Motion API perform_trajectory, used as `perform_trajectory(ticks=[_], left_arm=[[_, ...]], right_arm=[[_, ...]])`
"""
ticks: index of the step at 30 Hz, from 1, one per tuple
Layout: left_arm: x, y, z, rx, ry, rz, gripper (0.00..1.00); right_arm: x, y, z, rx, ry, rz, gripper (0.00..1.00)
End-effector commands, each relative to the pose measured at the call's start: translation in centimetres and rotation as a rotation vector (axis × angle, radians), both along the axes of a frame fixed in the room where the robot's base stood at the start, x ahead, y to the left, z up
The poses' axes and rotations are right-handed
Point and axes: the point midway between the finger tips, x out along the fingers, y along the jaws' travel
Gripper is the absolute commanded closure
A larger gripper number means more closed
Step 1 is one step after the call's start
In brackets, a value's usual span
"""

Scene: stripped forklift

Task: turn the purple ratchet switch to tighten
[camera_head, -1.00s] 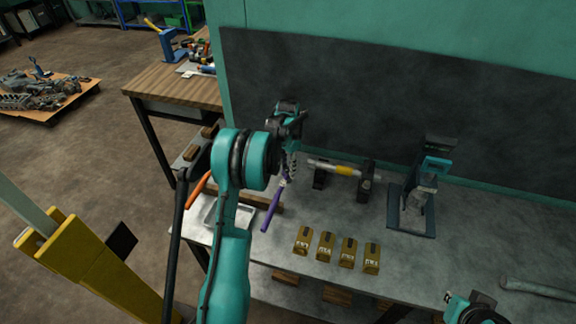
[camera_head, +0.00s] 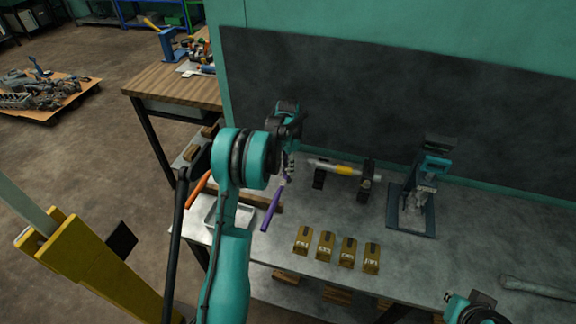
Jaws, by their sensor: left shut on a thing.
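The purple ratchet (camera_head: 272,209) shows as a purple handle slanting down and left over the grey bench, with its head up under my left gripper. My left gripper (camera_head: 287,150) points down at the ratchet's upper end and is shut on it. The fingers are small and partly hidden, and the ratchet's switch cannot be made out. My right gripper (camera_head: 482,313) is at the bottom right edge, partly cut off, away from the ratchet. Its fingers are not clear.
Several small brown boxes (camera_head: 325,246) stand in a row near the bench's front. A silver shaft with a yellow band (camera_head: 343,170) rests on dark supports. A dark press (camera_head: 413,200) stands right of it. A metal tray (camera_head: 212,217) and an orange handle (camera_head: 197,188) are at left.

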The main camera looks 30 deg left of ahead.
Motion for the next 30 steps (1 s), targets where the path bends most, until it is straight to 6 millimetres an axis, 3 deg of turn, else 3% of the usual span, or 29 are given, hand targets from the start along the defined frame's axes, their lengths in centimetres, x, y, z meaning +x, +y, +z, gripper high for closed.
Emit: perform_trajectory(ticks=[1,2,4,13,17,30], left_arm=[[0.0,0.0,0.0,0.000,0.000,0.000,1.00],[0.0,0.0,0.0,0.000,0.000,0.000,0.67],[0.0,0.0,0.0,0.000,0.000,0.000,0.51],[0.0,0.0,0.1,0.000,0.000,0.001,0.51],[0.0,0.0,1.1,0.000,0.000,0.001,0.51],[0.0,0.0,9.9,0.000,0.000,0.000,0.51]], right_arm=[[0.0,0.0,0.0,0.000,0.000,0.000,1.00],[0.0,0.0,0.0,0.000,0.000,0.000,1.00],[0.0,0.0,0.0,0.000,0.000,0.000,1.00],[0.0,0.0,0.0,0.000,0.000,0.000,1.00],[0.0,0.0,0.0,0.000,0.000,0.000,1.00],[0.0,0.0,0.0,0.000,0.000,0.000,1.00]])
